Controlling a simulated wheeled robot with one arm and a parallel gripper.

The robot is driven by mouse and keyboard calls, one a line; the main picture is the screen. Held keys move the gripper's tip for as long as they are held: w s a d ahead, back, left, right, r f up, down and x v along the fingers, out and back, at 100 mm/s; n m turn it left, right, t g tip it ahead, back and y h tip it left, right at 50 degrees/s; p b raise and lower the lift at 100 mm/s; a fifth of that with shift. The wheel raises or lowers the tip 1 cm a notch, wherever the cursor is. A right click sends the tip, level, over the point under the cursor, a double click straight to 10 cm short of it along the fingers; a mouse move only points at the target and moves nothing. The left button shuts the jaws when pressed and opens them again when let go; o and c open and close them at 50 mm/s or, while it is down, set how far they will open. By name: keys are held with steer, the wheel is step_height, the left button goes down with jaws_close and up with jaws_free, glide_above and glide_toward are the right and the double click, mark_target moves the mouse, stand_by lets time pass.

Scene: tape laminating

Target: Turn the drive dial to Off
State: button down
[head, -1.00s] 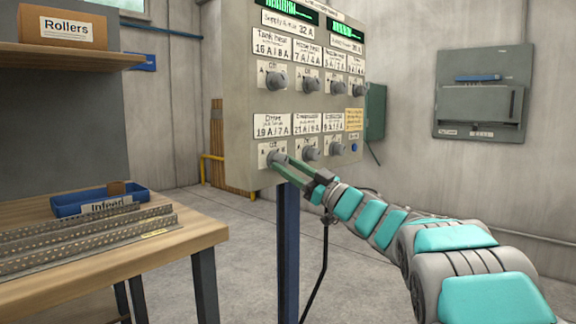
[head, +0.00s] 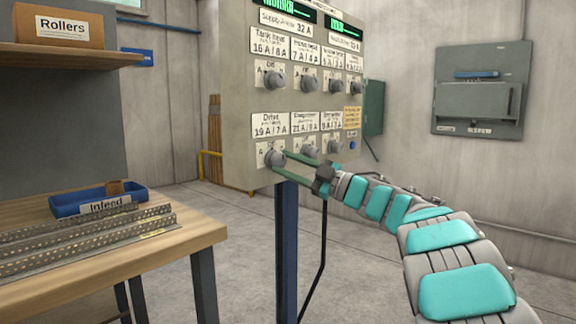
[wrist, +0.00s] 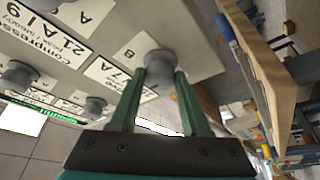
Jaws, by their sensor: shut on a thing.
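The drive dial (head: 274,158) is a round grey knob at the lower left of the grey control panel (head: 238,60), under the "Drive 19 A / 7 A" label (head: 268,125). My gripper (head: 279,160) reaches it from the right, its two green fingers shut on the dial. In the wrist view the dial (wrist: 159,65) sits between the fingertips (wrist: 160,76), one finger on each side. A letter B shows beside it on its plate. Which way the dial's pointer faces cannot be told; the fingers and the angle hide it.
Neighbouring dials (head: 309,153) sit close to the right, with another row (head: 309,84) above. A wooden table (head: 180,240) with metal rails and a blue Infeed tray (head: 75,201) stands left. A blue post (head: 287,240) is below the panel. A grey wall box (head: 482,90) hangs at right.

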stand_by(0.3)
steer(key=shift+c, duration=1.8)
jaws_free()
steer(key=v, duration=0.7)
steer(key=shift+d, duration=0.4)
